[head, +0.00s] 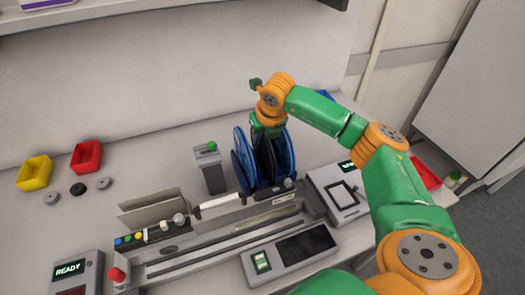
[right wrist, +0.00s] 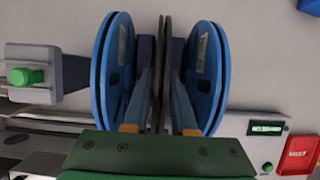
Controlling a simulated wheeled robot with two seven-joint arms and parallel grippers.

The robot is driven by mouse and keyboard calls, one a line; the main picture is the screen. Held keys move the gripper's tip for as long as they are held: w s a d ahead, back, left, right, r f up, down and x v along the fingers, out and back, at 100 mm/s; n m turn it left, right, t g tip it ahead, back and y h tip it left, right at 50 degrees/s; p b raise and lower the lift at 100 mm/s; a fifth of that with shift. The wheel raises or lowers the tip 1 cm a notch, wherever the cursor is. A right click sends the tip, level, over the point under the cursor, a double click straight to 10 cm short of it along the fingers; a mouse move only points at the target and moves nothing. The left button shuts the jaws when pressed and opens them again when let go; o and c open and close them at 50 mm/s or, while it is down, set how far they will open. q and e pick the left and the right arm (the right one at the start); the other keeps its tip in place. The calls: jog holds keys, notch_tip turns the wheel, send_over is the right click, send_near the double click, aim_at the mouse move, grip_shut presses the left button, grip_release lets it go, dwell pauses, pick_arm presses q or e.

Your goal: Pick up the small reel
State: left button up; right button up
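Two large blue reels stand upright in a dark blue holder, the left one (head: 241,156) and the right one (head: 285,152). A thin dark reel stands edge-on between them, clearest in the right wrist view (right wrist: 163,65). It looks smaller than the blue ones, though my gripper partly hides it. My right gripper (right wrist: 162,60) points down into the holder, between the blue reels. Its fingers are apart, one on each side of the dark reel, with a narrow gap seeming to show. My left gripper is not in view.
Left of the holder stands a grey post with a green knob (head: 212,147). In front lies a feeder rail (head: 220,240). A yellow bin (head: 34,173), a red bin (head: 87,157) and several small discs (head: 104,183) lie at left. A white device (head: 338,192) sits at right.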

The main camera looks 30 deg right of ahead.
grip_shut()
dwell(1.1)
